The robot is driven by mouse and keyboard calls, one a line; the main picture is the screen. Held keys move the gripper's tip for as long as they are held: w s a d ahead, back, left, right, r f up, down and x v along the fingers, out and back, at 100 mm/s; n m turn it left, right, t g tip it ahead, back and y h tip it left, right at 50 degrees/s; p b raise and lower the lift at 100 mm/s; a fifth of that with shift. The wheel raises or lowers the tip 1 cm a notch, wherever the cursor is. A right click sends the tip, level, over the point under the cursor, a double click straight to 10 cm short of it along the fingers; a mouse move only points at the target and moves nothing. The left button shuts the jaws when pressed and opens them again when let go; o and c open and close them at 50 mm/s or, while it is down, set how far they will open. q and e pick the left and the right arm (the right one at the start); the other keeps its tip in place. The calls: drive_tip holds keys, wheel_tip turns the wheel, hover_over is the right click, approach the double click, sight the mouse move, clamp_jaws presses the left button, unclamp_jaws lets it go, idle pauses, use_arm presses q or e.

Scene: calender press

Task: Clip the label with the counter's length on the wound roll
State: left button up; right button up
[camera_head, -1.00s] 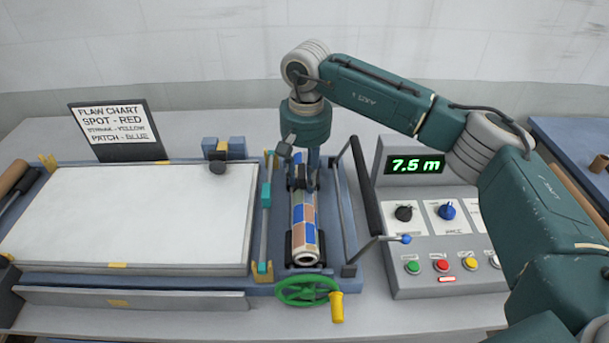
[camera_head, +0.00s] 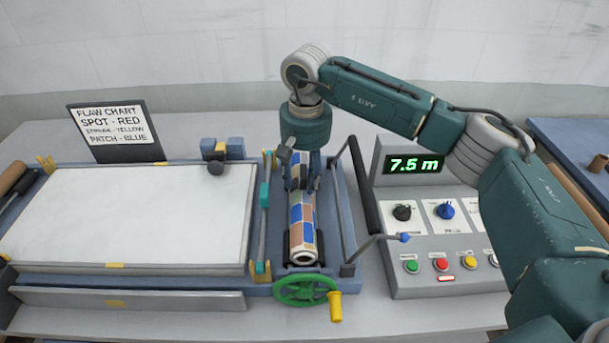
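The wound roll (camera_head: 302,222), patterned in blue, orange and cream patches, lies in its cradle at the centre, its pale core end facing me. My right gripper (camera_head: 303,181) points down over the roll's far half, its two fingers apart, one toward each side of the roll. I cannot tell whether they touch it. The counter (camera_head: 415,164) reads 7.5 m in green digits. No label can be made out; the gripper and arm hide part of the roll's far end. My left gripper is not in view.
A green handwheel (camera_head: 306,290) with a yellow handle is in front of the roll. A white table surface (camera_head: 130,215) and flaw chart (camera_head: 114,128) are at left. The control panel (camera_head: 440,240) with knobs and buttons stands right. A dark bar (camera_head: 366,185) rises beside the roll.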

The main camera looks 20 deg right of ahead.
drive_tip(key=shift+o, duration=0.3)
drive_tip(key=shift+w+a+f, duration=0.1)
drive_tip(key=shift+a+f, duration=0.05)
drive_tip(key=shift+f, duration=0.65)
drive_tip(key=shift+r, duration=0.1)
drive_tip(key=shift+a+r, duration=0.1)
drive_tip(key=shift+a, duration=0.05)
drive_tip(key=shift+w+r, duration=0.1)
drive_tip(key=shift+r, duration=0.35)
drive_tip(key=r, duration=1.1)
drive_tip(key=shift+s+d, duration=0.25)
